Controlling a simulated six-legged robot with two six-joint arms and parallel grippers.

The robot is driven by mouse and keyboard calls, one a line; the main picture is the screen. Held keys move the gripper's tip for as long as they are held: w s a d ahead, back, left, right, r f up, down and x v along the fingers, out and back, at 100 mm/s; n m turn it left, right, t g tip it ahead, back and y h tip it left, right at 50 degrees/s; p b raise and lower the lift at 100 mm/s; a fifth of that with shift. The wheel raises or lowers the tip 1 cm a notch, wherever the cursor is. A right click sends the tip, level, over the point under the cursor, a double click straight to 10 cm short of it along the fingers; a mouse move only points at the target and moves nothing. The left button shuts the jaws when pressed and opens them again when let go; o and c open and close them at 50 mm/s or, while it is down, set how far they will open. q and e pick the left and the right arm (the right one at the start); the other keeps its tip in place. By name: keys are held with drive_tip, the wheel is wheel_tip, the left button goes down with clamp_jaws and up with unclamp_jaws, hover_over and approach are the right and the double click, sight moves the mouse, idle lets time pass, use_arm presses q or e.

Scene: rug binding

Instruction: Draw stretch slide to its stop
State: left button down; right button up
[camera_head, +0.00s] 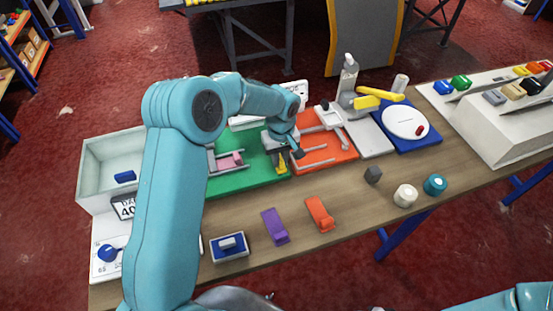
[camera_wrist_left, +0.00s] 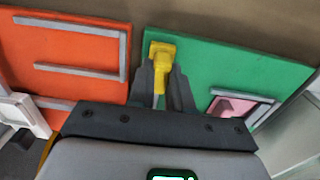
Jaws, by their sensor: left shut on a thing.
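The green board (camera_head: 250,174) lies on the bench and holds a grey frame with a pink piece (camera_head: 231,160) at its left. A yellow handle (camera_head: 282,169), which looks like the stretch slide's grip, is at the board's right front. My left gripper (camera_head: 280,156) reaches down over it. In the left wrist view the dark fingers (camera_wrist_left: 163,86) are shut on the yellow handle (camera_wrist_left: 161,52), near the edge of the green board (camera_wrist_left: 225,68). The pink piece (camera_wrist_left: 230,106) lies apart from the fingers. My arm hides part of the board and slide in the head view. My right gripper is out of view.
An orange board (camera_head: 330,153) with grey rails adjoins at the right. A blue board with a white disc (camera_head: 404,121) lies farther right. Purple (camera_head: 274,226) and orange (camera_head: 320,214) clips sit in front. A pale bin (camera_head: 98,166) stands left. Bare wood lies between.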

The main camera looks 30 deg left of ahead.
sight(282, 158)
use_arm(q)
drive_tip(key=shift+w+d, duration=0.1)
drive_tip(key=shift+d, duration=0.1)
drive_tip(key=c, duration=1.3)
unclamp_jaws()
drive_tip(key=shift+o, duration=1.3)
drive_tip(key=shift+w+f, duration=0.1)
drive_tip(key=shift+w, duration=0.15)
drive_tip(key=shift+s+a, duration=0.1)
drive_tip(key=shift+s, duration=0.1)
drive_tip(key=shift+s+r, duration=0.1)
drive_tip(key=shift+r, duration=0.25)
wheel_tip(282, 158, up, 16)
drive_tip(key=b, duration=0.1)
drive_tip(key=shift+w+f, duration=0.2)
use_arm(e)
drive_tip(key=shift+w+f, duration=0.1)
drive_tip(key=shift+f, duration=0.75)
